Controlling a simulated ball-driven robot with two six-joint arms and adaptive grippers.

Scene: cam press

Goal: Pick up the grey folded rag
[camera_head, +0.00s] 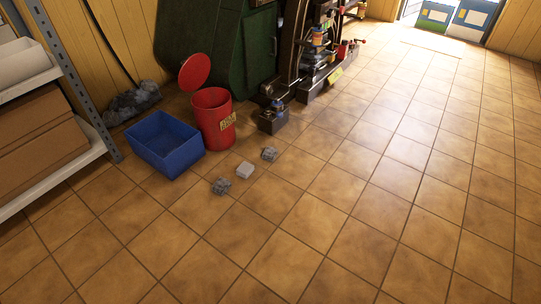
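Three small grey cloth-like pieces lie in a slanting row on the tiled floor, in front of the red bin. The nearest piece (221,186) is darker grey and looks patterned or crumpled. The middle piece (244,170) is pale grey, plain and block-like, like a folded rag. The farthest piece (269,153) is mid-grey and looks patterned. They lie apart from one another. They are too small to tell for sure which is the grey folded rag. Neither of my grippers is in view.
A blue open crate (165,155) and a red bin (214,130) with its lid raised stand just behind the pieces. A dark block (273,120) and machinery (318,60) stand beyond. A shelf (60,165) is at left. The tiled floor at right and in front is clear.

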